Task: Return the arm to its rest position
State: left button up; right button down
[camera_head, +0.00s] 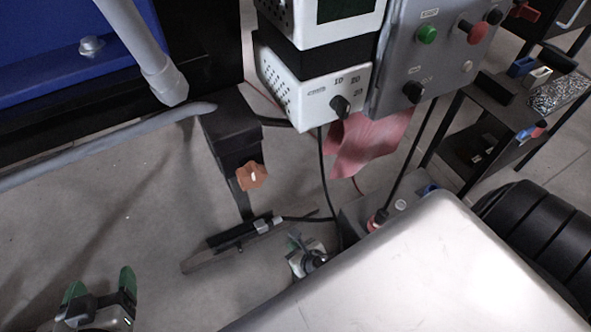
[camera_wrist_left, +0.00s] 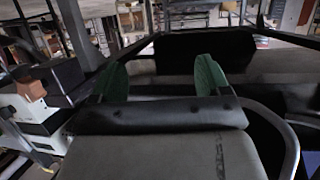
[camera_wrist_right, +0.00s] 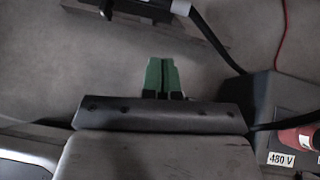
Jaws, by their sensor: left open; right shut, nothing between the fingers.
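My left gripper (camera_head: 99,287) is at the lower left of the head view, above the grey floor. Its two green fingers stand apart with nothing between them. They also show apart in the left wrist view (camera_wrist_left: 160,78). My right gripper (camera_head: 297,243) is partly hidden behind a large pale metal surface near the bottom middle of the head view. In the right wrist view its green fingers (camera_wrist_right: 160,76) are pressed together over bare floor, with nothing held.
A white control box (camera_head: 318,95) and a grey panel with a green button (camera_head: 427,34) hang at the top. A black post with an orange part (camera_head: 252,175) stands left of my right gripper. A box labelled 480 V (camera_wrist_right: 281,159) is close beside it. Shelves (camera_head: 500,120) stand at right.

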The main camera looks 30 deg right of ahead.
pick_arm(q)
jog(key=shift+s+a+f+g, duration=0.15)
jog(key=shift+s+f+g, duration=0.15)
jog(key=shift+f, duration=0.15)
